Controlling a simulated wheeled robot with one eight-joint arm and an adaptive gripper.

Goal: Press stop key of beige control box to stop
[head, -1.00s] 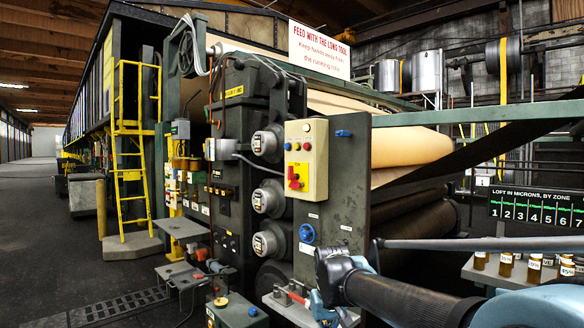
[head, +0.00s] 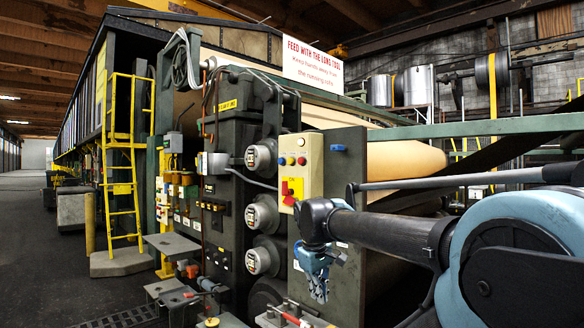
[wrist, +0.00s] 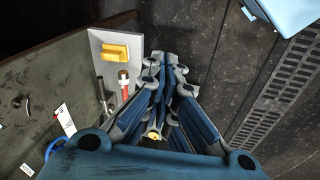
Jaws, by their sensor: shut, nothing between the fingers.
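The beige control box (head: 309,166) is on the grey-green end panel (head: 345,150) in the head view. Its face has a row of small coloured buttons (head: 291,161) and a red switch on a yellow plate (head: 291,191). The lettering on the buttons is too small to read. My gripper (head: 319,297) hangs fingers-down in front of the panel, below the box and apart from it. It is shut and empty. In the wrist view my gripper (wrist: 167,62) points down at the floor, and the box does not show.
Several round meters (head: 262,157) line the dark housing left of the box. In the wrist view, a yellow block on a pale plate (wrist: 115,51) and a red-handled tool (wrist: 124,82) lie left of the fingers. A green rail (head: 480,127) crosses at right.

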